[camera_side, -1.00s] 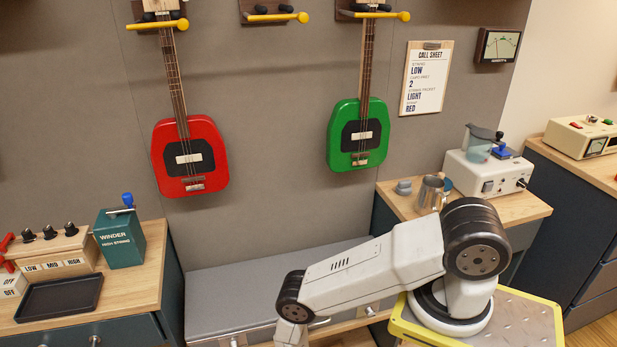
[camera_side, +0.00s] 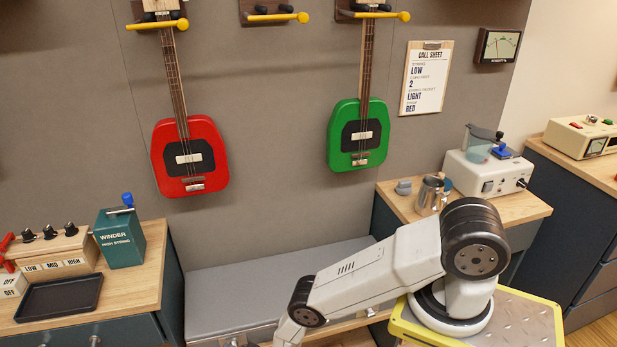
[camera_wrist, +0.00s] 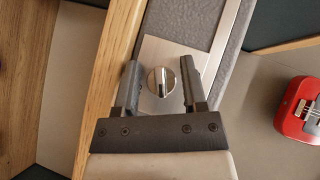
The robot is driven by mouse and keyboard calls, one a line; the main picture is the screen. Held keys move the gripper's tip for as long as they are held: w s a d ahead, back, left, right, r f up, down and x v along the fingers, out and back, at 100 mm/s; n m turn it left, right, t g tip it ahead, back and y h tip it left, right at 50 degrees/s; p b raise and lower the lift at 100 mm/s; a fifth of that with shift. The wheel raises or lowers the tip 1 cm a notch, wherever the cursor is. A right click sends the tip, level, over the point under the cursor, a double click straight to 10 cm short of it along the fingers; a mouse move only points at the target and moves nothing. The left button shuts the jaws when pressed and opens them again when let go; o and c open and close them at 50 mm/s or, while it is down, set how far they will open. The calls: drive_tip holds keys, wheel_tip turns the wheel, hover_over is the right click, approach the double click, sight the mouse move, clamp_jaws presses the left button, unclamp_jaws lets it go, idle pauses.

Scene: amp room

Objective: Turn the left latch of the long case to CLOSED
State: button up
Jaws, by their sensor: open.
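The long grey case (camera_side: 240,291) lies low between the two cabinets in the side view, with its front partly hidden by my arm. In the wrist view, a round metal latch knob (camera_wrist: 160,82) with a raised bar sits on a silver plate (camera_wrist: 166,47) at the edge of the grey case (camera_wrist: 185,18). My gripper (camera_wrist: 158,68) is open, with one finger to each side of the knob in the picture. I cannot tell whether the fingers are at its height. No CLOSED marking is readable. In the side view my gripper is below the picture's edge.
A wooden edge (camera_wrist: 105,80) runs beside the case. A red guitar (camera_wrist: 302,105) shows at right in the wrist view; it hangs on the wall in the side view (camera_side: 216,165), beside a green guitar (camera_side: 343,150). A black tray (camera_side: 60,297) lies on the left cabinet.

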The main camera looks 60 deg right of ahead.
drive_tip(key=shift+c, duration=0.2)
clamp_jaws()
drive_tip(key=shift+g, duration=0.3)
drive_tip(key=shift+w+n+g+h, duration=0.1)
drive_tip(key=shift+n+g+h, duration=0.2)
drive_tip(key=shift+n, duration=0.2)
drive_tip(key=n+g+h, duration=0.1)
drive_tip(key=n+g, duration=0.1)
drive_tip(key=g, duration=0.1)
drive_tip(key=shift+h, duration=0.4)
drive_tip(key=shift+n+g+h, duration=1.4)
drive_tip(key=shift+g+h, duration=0.1)
drive_tip(key=shift+g, duration=0.4)
drive_tip(key=shift+d+g, duration=0.1)
drive_tip(key=shift+g, duration=0.2)
